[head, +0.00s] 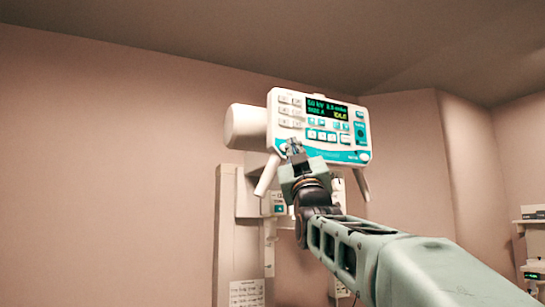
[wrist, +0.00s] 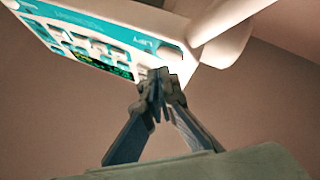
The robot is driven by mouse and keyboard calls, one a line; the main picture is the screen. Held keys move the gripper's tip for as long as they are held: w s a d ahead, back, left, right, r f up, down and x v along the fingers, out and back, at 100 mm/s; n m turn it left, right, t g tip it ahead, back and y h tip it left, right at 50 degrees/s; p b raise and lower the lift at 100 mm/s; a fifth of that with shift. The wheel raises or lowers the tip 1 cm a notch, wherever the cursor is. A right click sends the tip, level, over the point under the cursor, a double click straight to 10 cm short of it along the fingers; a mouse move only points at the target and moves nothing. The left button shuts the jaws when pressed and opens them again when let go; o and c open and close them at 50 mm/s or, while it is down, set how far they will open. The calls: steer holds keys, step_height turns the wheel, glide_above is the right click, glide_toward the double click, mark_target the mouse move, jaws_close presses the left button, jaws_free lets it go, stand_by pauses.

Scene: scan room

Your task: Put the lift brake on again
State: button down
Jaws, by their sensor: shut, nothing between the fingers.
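The control panel (head: 318,128) is a white and teal unit with a lit display (head: 327,108) and several buttons, mounted high on the scanner head. In the wrist view the panel (wrist: 75,22) appears turned over, with what reads as a "LIFT" label (wrist: 145,43) near its right corner. My gripper (head: 293,146) is shut and empty at the panel's lower left edge. In the wrist view its fingertips (wrist: 161,82) meet just below that corner. I cannot tell whether they touch the panel. The fingers and arm hide part of the lower left face, and no brake state is readable.
A white cylinder (head: 246,127) stands out to the left of the panel. A pale column (head: 226,235) stands behind. Equipment (head: 533,250) is at the far right. The left wall side looks clear.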

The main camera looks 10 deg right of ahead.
steer(key=shift+s+d+b, duration=0.25)
steer(key=shift+s+b, duration=0.35)
steer(key=shift+s, duration=0.2)
steer(key=shift+s+d+b, duration=0.25)
steer(key=shift+s+b, duration=0.35)
steer(key=shift+s, duration=0.15)
steer(key=shift+s+d+b, duration=0.25)
steer(key=shift+s+b, duration=0.35)
steer(key=shift+s, duration=0.2)
